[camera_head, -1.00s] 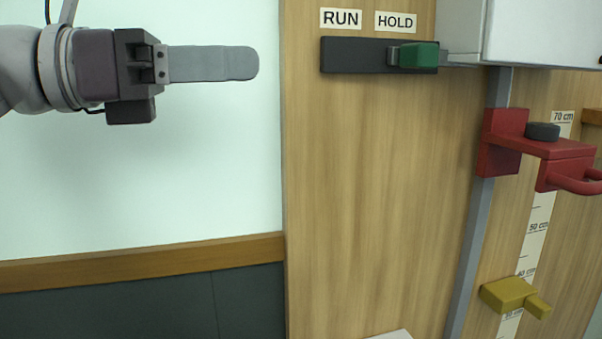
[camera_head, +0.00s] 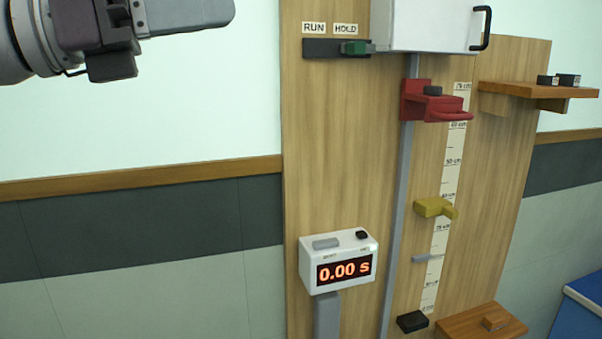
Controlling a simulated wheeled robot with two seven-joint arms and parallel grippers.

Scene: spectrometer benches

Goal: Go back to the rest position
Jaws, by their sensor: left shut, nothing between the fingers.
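My left gripper (camera_head: 188,14) is at the top left, in front of the pale wall. Its grey fingers are shut with nothing between them and point right. It is apart from the wooden board (camera_head: 340,150). My right gripper is not in view. A green slider (camera_head: 355,48) sits at the HOLD end of a dark track (camera_head: 320,48) on the board, under the RUN and HOLD labels.
The board carries a white box (camera_head: 430,25), red bracket (camera_head: 432,103), yellow stop (camera_head: 435,208), scale and timer (camera_head: 340,262) reading 0.00 s. A wooden shelf (camera_head: 530,90) holds small black blocks. A blue-topped bench (camera_head: 580,305) stands at right. The left wall is clear.

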